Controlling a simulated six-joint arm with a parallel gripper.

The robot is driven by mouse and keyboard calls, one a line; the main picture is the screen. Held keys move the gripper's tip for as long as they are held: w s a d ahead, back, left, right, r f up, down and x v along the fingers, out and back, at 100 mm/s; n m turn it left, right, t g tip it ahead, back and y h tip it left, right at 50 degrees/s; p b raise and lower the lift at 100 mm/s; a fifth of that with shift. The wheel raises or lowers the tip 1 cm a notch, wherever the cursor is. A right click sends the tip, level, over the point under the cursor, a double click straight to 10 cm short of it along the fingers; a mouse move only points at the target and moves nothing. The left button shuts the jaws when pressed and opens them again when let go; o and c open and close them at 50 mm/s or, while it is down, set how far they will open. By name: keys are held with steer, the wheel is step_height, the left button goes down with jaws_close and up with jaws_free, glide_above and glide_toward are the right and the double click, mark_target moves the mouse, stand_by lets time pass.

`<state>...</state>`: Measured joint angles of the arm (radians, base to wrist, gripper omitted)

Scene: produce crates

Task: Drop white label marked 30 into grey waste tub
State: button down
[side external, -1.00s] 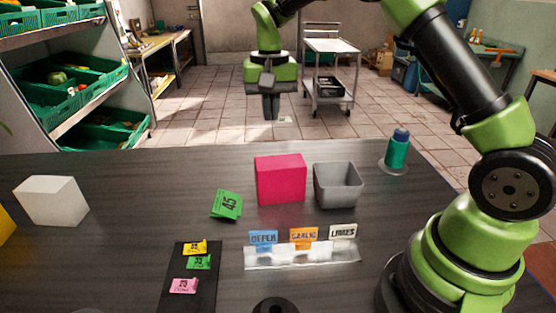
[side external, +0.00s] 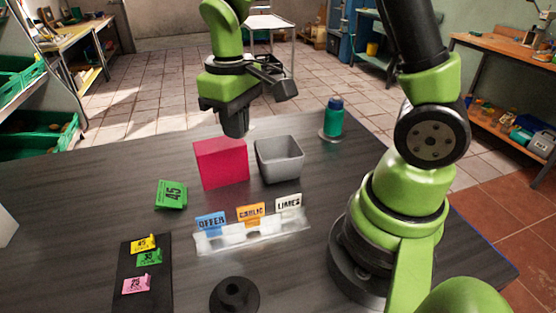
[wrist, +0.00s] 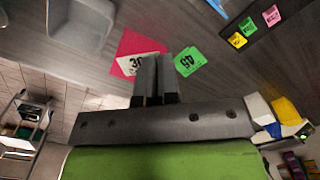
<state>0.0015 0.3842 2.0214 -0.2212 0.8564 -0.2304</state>
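My gripper (side external: 235,128) points down just behind the red box (side external: 221,163) in the side view. In the wrist view its two fingers (wrist: 158,62) are close together, and I cannot tell whether they are fully shut. The white label marked 30 (wrist: 143,62) shows in the wrist view beside the fingertips, partly covered by a finger and in front of the red. I cannot tell whether the fingers touch it. The label is hidden in the side view. The grey waste tub (side external: 280,174) stands right of the red box, and shows at upper left in the wrist view (wrist: 57,22).
A green label marked 45 (side external: 171,195) lies left of the red box. A clear holder (side external: 253,238) with blue, orange and white labels is in front. A black strip (side external: 128,265) bears small labels. A green bottle (side external: 334,118) stands behind the tub.

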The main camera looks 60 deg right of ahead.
steer(key=shift+d, duration=0.1)
stand_by(0.3)
steer(key=d, duration=1.4)
steer(key=shift+s+d+f, duration=0.15)
steer(key=shift+f, duration=1.2)
steer(key=shift+s+d+f, duration=0.1)
steer(key=shift+d+f, duration=0.05)
steer(key=shift+f, duration=1.2)
steer(key=c, duration=1.3)
jaws_free()
steer(key=shift+o, duration=0.2)
steer(key=shift+r, duration=0.15)
